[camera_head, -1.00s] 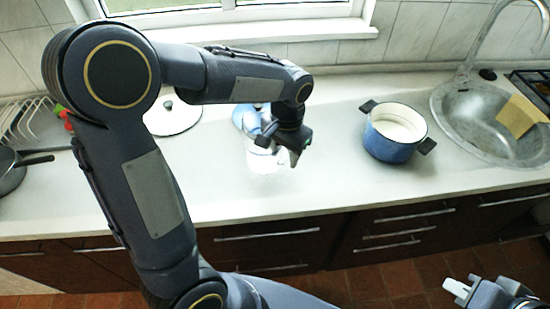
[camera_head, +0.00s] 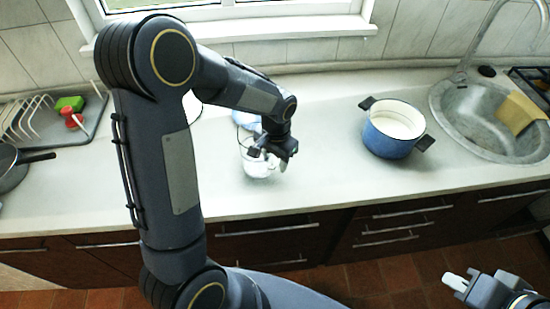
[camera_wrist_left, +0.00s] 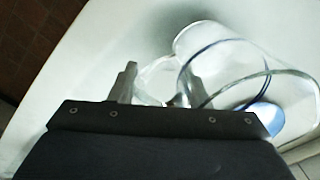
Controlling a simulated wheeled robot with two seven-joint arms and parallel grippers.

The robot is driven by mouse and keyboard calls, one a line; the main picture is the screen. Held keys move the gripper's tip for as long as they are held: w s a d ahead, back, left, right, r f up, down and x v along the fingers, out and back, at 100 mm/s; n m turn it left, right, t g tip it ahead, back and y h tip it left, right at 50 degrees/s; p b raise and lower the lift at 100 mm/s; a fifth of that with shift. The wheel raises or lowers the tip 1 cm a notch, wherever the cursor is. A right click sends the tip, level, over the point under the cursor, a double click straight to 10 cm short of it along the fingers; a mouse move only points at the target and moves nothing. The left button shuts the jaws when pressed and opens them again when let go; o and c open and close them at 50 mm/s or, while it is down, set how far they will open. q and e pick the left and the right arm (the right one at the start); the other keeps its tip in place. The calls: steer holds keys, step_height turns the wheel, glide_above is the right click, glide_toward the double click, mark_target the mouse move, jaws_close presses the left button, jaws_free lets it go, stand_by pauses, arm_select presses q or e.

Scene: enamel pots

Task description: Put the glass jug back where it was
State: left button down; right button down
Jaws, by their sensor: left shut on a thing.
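The clear glass jug (camera_head: 257,166) is over the counter, left of the blue pot, its lower part close to the counter top. I cannot tell whether it touches the counter. My left gripper (camera_head: 279,158) is shut on the jug at its right side, and the arm hides part of it. In the left wrist view the jug (camera_wrist_left: 205,42) lies beyond my left gripper (camera_wrist_left: 160,92), with its round rim seen through the glass. What exactly is between the fingers is unclear. My right gripper (camera_head: 457,283) is at the lower right, away from the counter; its opening is unclear.
A blue pot (camera_head: 388,140) stands to the right, near the sink (camera_head: 480,115). A partly hidden blue thing (camera_head: 246,119) is behind the jug. A dish rack (camera_head: 30,118) and dark pan (camera_head: 12,170) are at the left. The counter between jug and pot is clear.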

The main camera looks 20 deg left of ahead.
arm_select(q)
steer(key=c, duration=0.8)
jaws_free()
steer(key=shift+o, duration=0.2)
step_height(320, 180, up, 12)
steer(key=shift+d+f, duration=0.15)
steer(key=shift+f, duration=0.05)
steer(key=shift+s+r, duration=0.2)
steer(key=shift+r, duration=0.1)
steer(key=s+r+n+t+h, duration=0.1)
steer(key=s+n+t+h, duration=0.3)
steer(key=s, duration=1.6)
steer(key=shift+d+r+n+t, duration=0.3)
steer(key=shift+d+r+t, duration=0.1)
steer(key=shift+t, duration=0.4)
steer(key=shift+s, duration=0.1)
